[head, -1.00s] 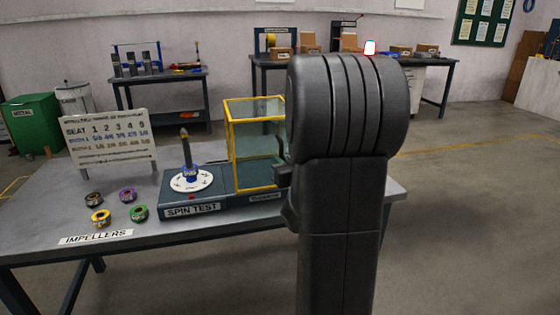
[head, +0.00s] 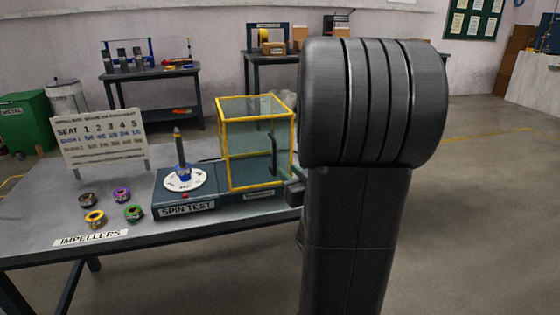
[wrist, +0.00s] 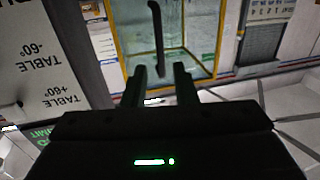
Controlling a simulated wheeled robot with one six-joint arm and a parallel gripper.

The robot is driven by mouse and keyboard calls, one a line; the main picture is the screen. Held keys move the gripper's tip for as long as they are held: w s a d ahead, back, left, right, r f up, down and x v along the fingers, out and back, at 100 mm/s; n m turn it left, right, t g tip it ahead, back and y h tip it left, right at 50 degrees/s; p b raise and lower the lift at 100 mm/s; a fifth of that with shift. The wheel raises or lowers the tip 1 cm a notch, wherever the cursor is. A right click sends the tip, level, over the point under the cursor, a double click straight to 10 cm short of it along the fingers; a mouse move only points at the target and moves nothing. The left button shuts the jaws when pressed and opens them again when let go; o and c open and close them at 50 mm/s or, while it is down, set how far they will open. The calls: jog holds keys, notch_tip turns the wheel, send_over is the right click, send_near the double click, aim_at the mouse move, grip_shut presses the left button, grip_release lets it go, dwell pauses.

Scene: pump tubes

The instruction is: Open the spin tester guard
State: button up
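The spin tester (head: 186,209) is a dark base on the table, with an upright spindle (head: 180,150) on a white dial at its left. Its guard (head: 224,150), a clear box with a yellow frame, stands to the right of the dial, so the dial is uncovered. A dark upright handle (head: 273,155) is on the guard. In the wrist view my gripper (wrist: 160,72) is open, and the handle (wrist: 157,40) appears between and beyond the fingertips. I see no grip on it; the depth gap is unclear. In the head view my arm hides most of the gripper.
Several coloured impellers (head: 134,213) lie at the table's left front, before a seat chart board (head: 103,140). The table (head: 40,222) ends near the guard's right side. Benches stand along the back wall. The floor at right is open.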

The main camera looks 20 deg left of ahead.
aim_at(275, 159)
jog(key=shift+v, duration=2.25)
jog(key=b+x, duration=0.1)
jog(key=x, duration=1.3)
jog(key=shift+b, duration=0.35)
jog(key=shift+s+a, duration=0.2)
